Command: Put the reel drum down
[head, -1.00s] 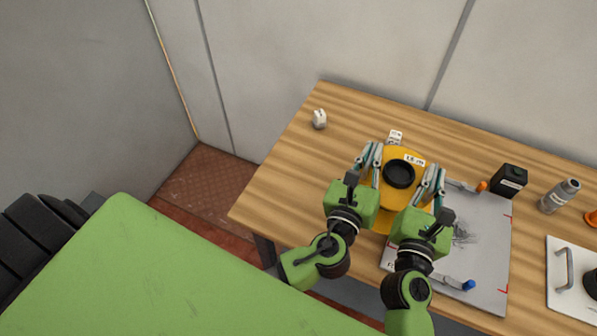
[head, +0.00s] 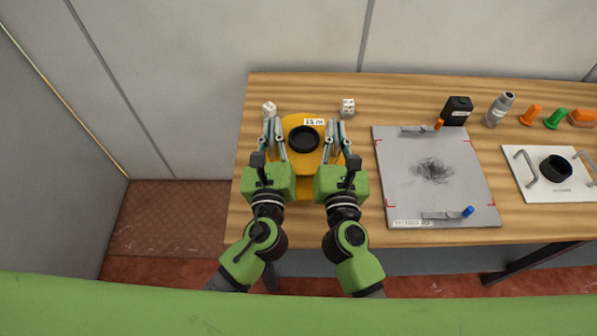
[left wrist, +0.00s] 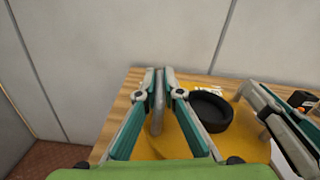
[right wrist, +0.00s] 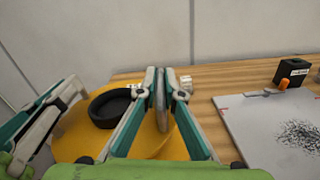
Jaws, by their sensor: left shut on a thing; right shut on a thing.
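The reel drum is a yellow body (head: 301,160) with a black ring (head: 304,138) on top and a white label at its far edge. It is at the left part of the wooden table. My left gripper (head: 274,128) is shut on a grey upright handle at the drum's left side, seen in the left wrist view (left wrist: 157,115). My right gripper (head: 335,130) is shut on the matching handle at the right side, seen in the right wrist view (right wrist: 161,100). Whether the drum's underside touches the table is hidden.
Small white blocks stand behind the drum at left (head: 269,108) and right (head: 347,107). A grey plate (head: 400,185) with clamps and a dark smudge lies to the right. Farther right are a black box (head: 456,111), a grey bottle (head: 499,110) and a white handled tray (head: 520,180).

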